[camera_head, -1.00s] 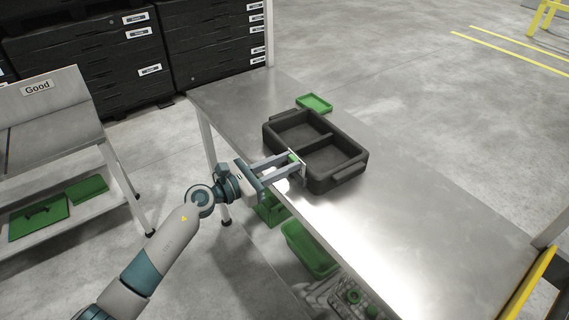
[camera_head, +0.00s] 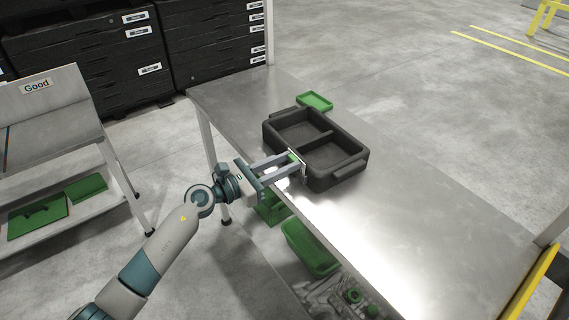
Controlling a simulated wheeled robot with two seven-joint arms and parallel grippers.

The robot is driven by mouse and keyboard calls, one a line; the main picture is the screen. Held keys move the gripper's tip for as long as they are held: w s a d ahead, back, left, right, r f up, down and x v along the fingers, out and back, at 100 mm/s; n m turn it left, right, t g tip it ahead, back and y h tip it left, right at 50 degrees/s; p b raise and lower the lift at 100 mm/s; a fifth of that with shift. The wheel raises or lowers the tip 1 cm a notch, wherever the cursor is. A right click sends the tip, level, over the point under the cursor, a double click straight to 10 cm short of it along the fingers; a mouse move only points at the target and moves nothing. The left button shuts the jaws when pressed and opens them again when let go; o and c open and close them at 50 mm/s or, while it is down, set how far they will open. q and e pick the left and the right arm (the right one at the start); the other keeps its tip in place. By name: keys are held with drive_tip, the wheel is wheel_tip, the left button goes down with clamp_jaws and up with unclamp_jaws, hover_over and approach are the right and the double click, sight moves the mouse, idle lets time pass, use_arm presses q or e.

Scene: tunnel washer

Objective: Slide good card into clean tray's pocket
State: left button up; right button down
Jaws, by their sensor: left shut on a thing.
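The clean tray (camera_head: 335,180) is a dark grey, two-compartment tray with end handles, lying on the metal table. The good card (camera_head: 295,158) is a small white and green card at the tray's near long side. My left gripper (camera_head: 297,165) is shut on the card and holds it upright against or just beside that side wall. The fingers hide part of the card. I cannot tell whether its lower edge is inside the pocket. My right gripper is not in view.
A small green tray (camera_head: 315,102) lies behind the dark tray. The metal table (camera_head: 430,220) is clear to the right. Green bins (camera_head: 310,248) stand below the table. A rack marked Good (camera_head: 45,110) stands at left, with dark drawer cabinets (camera_head: 85,60) behind.

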use_arm(q)
drive_tip(key=shift+f+b, duration=0.45)
drive_tip(key=shift+b, duration=0.05)
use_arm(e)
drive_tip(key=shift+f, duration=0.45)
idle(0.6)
use_arm(q)
drive_tip(key=o, duration=1.1)
drive_tip(key=shift+a, duration=0.1)
drive_tip(key=shift+s+a+f, duration=0.1)
drive_tip(key=shift+s+a, duration=0.15)
drive_tip(key=shift+a, duration=0.15)
drive_tip(key=b+v, duration=0.5)
drive_tip(key=v, duration=1.1)
drive_tip(key=shift+b, duration=0.35)
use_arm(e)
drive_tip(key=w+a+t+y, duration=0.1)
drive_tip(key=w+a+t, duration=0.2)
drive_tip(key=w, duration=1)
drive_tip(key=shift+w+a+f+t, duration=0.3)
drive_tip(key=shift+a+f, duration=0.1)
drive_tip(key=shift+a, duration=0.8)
